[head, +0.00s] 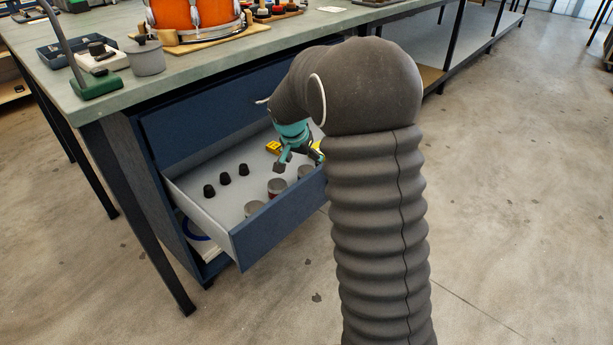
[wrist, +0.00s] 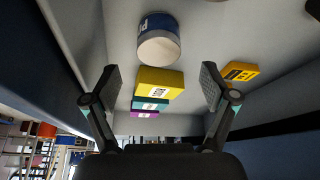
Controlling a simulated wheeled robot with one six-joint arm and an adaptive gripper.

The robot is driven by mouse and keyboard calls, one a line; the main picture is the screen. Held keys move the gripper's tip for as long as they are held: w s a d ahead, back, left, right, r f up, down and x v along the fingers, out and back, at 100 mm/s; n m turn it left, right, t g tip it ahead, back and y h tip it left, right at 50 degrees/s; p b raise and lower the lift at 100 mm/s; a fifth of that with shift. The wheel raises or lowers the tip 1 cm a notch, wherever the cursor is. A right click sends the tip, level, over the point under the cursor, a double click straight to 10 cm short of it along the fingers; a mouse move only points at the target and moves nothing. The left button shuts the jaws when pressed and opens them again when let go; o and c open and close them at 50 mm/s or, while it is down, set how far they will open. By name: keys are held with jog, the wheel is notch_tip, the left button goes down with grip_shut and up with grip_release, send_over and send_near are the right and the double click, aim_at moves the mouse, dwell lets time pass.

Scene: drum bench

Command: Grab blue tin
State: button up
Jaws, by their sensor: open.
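The blue tin (wrist: 157,27) shows in the wrist view, at the top centre, with a dark blue label and a pale round end. It is in the open drawer (head: 202,218). My gripper (head: 298,160) is inside or just above the drawer in the head view. In the wrist view my gripper (wrist: 160,72) is open, with nothing between its fingers touching them. The tin appears beyond the fingertips, roughly centred between them. In the head view I cannot tell which tin is the blue one; my arm hides part of the drawer.
A yellow box (wrist: 160,82) sits beside the tin, with teal and purple boxes below it in the picture. Another yellow box (wrist: 240,71) lies to the right.

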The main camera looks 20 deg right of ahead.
aim_at(306, 171)
jog(key=x, duration=0.5)
jog(key=shift+s+a+f, duration=0.15)
jog(key=shift+s+f, duration=0.1)
jog(key=shift+s, duration=0.1)
jog(key=shift+w+f, duration=0.2)
jog(key=shift+f, duration=0.25)
jog(key=c, duration=1.3)
